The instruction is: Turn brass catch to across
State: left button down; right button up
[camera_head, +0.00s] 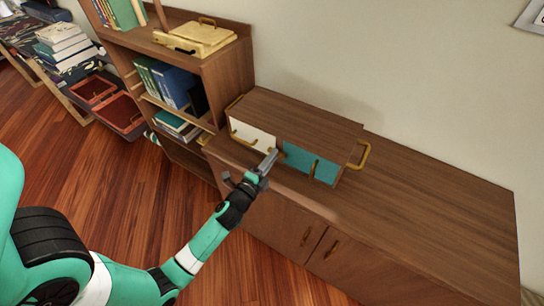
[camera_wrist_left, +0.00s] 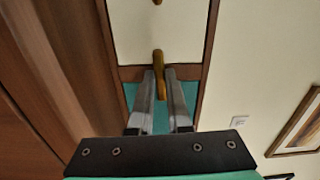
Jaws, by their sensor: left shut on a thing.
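A wooden box with a white door (camera_head: 252,135) and a teal door (camera_head: 310,162) lies on top of the low cabinet. The brass catch (camera_wrist_left: 160,72) is at the dark divider between the two doors. In the left wrist view it is long and slightly tilted, reaching from the white door (camera_wrist_left: 140,40) over the divider onto the teal door (camera_wrist_left: 142,95). My left gripper (camera_head: 270,157) is at the front of the box; its two fingers (camera_wrist_left: 162,84) are shut around the catch, one on each side. In the head view the gripper partly hides the catch. My right gripper is out of view.
The low wooden cabinet (camera_head: 430,220) has a clear top to the right of the box. A brass handle (camera_head: 362,155) sticks out at the box's right end. A bookshelf (camera_head: 225,85) with books stands close on the left.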

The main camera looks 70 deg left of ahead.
pick_arm(q)
jog(key=shift+m, duration=0.4)
jog(key=c, duration=0.9)
grip_release()
jog(key=shift+o, duration=0.2)
jog(key=b+v, duration=0.3)
jog(key=v, duration=0.8)
jog(key=shift+s+d, duration=0.15)
jog(key=shift+s, duration=0.1)
